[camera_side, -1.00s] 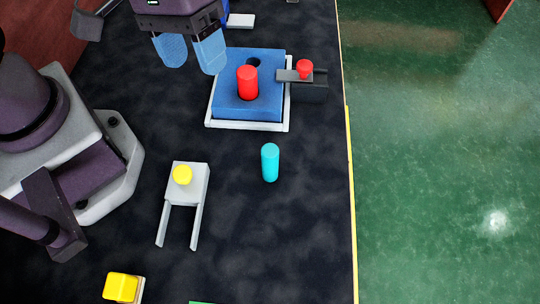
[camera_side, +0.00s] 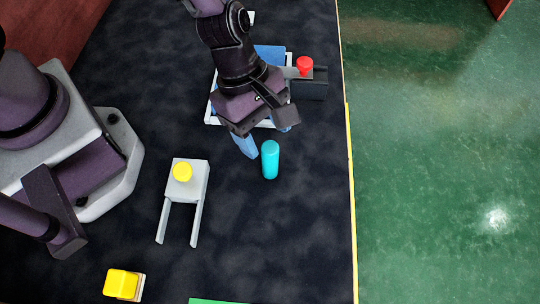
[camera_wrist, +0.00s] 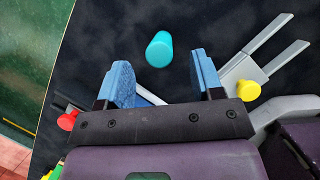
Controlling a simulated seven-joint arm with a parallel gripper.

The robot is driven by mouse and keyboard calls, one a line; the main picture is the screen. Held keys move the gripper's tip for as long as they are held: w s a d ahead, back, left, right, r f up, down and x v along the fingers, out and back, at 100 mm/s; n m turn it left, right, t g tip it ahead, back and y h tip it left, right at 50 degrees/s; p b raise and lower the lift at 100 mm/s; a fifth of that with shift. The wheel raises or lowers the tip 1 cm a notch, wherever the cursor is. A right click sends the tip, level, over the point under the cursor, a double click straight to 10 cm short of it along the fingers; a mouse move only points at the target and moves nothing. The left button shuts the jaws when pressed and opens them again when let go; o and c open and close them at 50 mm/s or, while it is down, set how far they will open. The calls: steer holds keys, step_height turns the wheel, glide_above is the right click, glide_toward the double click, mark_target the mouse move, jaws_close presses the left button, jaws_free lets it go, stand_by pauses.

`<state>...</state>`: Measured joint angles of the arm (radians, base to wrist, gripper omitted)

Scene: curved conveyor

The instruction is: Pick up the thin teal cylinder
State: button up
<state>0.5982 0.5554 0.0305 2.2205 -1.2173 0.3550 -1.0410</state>
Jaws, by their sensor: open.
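The thin teal cylinder (camera_side: 270,160) stands on the dark table, right of the grey bracket in the side view. In the wrist view the teal cylinder (camera_wrist: 159,50) lies ahead of my fingertips, between their lines. My gripper (camera_side: 265,142) is close to the cylinder's upper left side in the side view. Its blue fingers (camera_wrist: 164,75) are spread wide in the wrist view, with nothing between them. One finger is mostly hidden behind the gripper body in the side view.
A grey bracket with two prongs (camera_side: 200,196) bears a yellow knob (camera_side: 182,172). A blue block in a white tray (camera_side: 209,112) is mostly behind my arm. A dark box with a red knob (camera_side: 305,66) stands right of it. A yellow block (camera_side: 121,285) is at lower left. The table's right edge is near.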

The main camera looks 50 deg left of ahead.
mark_target(276, 166)
steer(key=shift+a+x, duration=0.15)
steer(key=shift+x, duration=1.45)
steer(key=shift+a+x, duration=0.1)
steer(key=shift+x, duration=1.5)
steer(key=shift+c, duration=0.2)
steer(key=c, duration=1)
